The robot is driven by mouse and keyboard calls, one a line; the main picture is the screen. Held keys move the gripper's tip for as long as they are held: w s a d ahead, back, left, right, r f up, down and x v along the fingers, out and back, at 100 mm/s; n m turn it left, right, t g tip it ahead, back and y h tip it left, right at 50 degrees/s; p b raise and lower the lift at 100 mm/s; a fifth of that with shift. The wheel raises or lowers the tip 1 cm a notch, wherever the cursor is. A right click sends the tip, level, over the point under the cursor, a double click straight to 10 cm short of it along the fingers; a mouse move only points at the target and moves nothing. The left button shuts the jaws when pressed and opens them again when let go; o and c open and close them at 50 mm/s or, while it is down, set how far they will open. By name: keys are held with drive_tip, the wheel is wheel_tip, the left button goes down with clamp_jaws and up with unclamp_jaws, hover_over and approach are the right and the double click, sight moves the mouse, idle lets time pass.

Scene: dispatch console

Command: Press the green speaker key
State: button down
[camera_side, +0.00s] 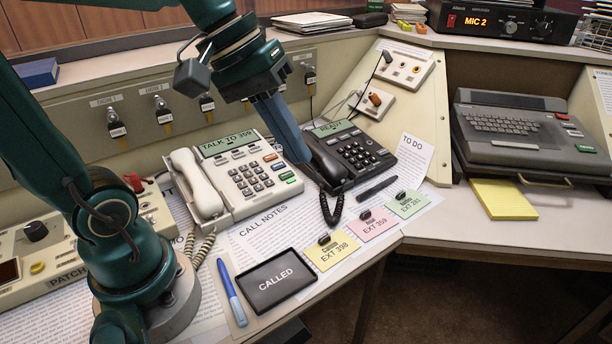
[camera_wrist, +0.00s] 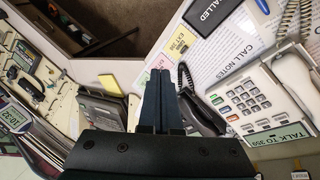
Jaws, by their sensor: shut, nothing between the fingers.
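The cream desk phone (camera_side: 240,180) has a handset on its left side and a display reading "TALK TO 359". Its green key (camera_side: 287,175) is at the lower right of its keypad. In the wrist view the cream phone (camera_wrist: 265,100) lies right of my gripper, with the green key (camera_wrist: 214,99) near its left edge. My gripper (camera_side: 300,160) is shut and empty, pointing down. In the side view its tips appear just above and right of the green key, over the gap towards the black phone. I cannot tell their exact height.
The black phone (camera_side: 345,157), its display reading "READY", stands close on the right. A black "CALLED" tray (camera_side: 275,280), a blue pen (camera_side: 232,292) and coloured cards (camera_side: 332,252) lie in front. A panel with hanging tagged keys (camera_side: 160,105) is behind.

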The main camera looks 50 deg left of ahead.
drive_tip(key=w+a+n+h, duration=0.2)
drive_tip(key=w+a+n, duration=0.3)
drive_tip(key=w+a, duration=0.15)
drive_tip(key=n+t, duration=0.1)
drive_tip(key=n, duration=0.4)
hover_over(283, 174)
drive_tip(key=d, duration=0.1)
drive_tip(key=shift+h, duration=0.3)
wheel_tip(283, 174, down, 6)
drive_tip(key=shift+d+r, duration=0.1)
drive_tip(key=shift+r, duration=0.05)
drive_tip(key=shift+a+f, duration=0.2)
drive_tip(key=shift+f, duration=1.25)
drive_tip(key=shift+a+f, duration=0.25)
drive_tip(key=shift+f, duration=1.2)
drive_tip(key=shift+a+f, duration=0.2)
drive_tip(key=shift+f, duration=1.25)
drive_tip(key=shift+f, duration=0.1)
drive_tip(key=shift+f, duration=0.35)
